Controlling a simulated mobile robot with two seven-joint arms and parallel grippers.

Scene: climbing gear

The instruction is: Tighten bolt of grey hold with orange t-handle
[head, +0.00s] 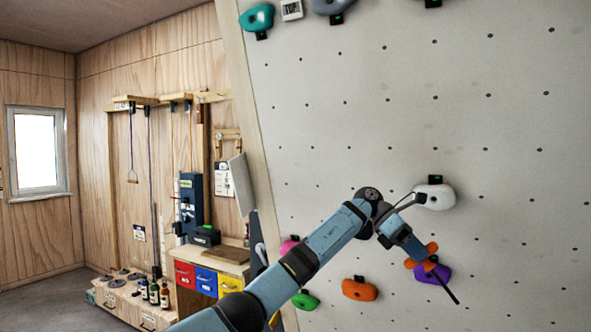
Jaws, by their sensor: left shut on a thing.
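My left arm reaches up from the bottom across the climbing wall. Its gripper (415,252) is shut on the orange t-handle (429,250). The t-handle's dark shaft (450,292) points down and to the right, in front of a purple hold (440,275). The grey hold (334,6) is at the top of the wall, partly cut off by the picture edge, with a black and green tag under it. It is well above the gripper. Its bolt cannot be made out. The fingertips are small and partly hidden. My right gripper is not in view.
A white hold (437,197) is close to my left wrist. An orange hold (360,289), a green hold (305,300) and a pink hold (289,245) are lower. A teal hold (257,18) is at upper left. A workbench with coloured bins (206,281) stands left of the wall.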

